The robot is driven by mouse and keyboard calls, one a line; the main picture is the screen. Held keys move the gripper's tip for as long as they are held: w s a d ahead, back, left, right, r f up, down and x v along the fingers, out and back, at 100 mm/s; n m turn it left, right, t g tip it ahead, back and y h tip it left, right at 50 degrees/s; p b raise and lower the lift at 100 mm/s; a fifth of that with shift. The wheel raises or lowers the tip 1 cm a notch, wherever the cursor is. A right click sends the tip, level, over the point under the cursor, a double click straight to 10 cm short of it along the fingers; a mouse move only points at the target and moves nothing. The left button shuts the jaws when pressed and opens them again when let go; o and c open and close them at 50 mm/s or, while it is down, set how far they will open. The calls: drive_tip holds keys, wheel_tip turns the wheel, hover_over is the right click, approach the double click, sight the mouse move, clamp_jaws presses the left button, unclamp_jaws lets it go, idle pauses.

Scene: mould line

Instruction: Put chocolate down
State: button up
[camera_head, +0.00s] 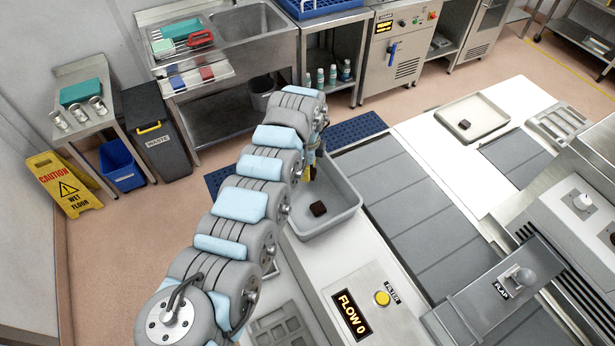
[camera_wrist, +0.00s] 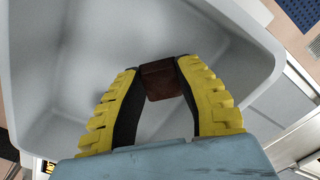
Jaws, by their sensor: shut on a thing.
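My gripper (camera_wrist: 158,80), with yellow ribbed fingers, is shut on a dark brown chocolate (camera_wrist: 160,79). It holds the chocolate between its fingertips, over the inside of a grey bin (camera_wrist: 40,60). In the head view my gripper (camera_head: 311,172) reaches down into the same grey bin (camera_head: 345,212), near its far left side. A dark brown chocolate piece (camera_head: 318,208) shows in the bin, a little below the visible fingers. I cannot tell whether it is the held one. The gap between held chocolate and bin floor is unclear.
The bin stands beside a grey segmented belt (camera_head: 425,220). A white counter with a FLOW 0 panel (camera_head: 350,312) is in front. A shallow tray (camera_head: 485,112) with another dark piece (camera_head: 463,125) lies right of the belt. A steel sink bench (camera_head: 240,45) stands behind.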

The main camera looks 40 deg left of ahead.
drive_tip(key=shift+w+a+f+b, duration=0.1)
drive_tip(key=shift+a+f+b, duration=0.05)
drive_tip(key=shift+f+b, duration=0.85)
drive_tip(key=shift+f, duration=0.7)
drive_tip(key=shift+f, duration=0.15)
drive_tip(key=o, duration=0.8)
wheel_tip(320, 180, up, 12)
drive_tip(key=shift+r+b, duration=0.15)
drive_tip(key=shift+b, duration=0.9)
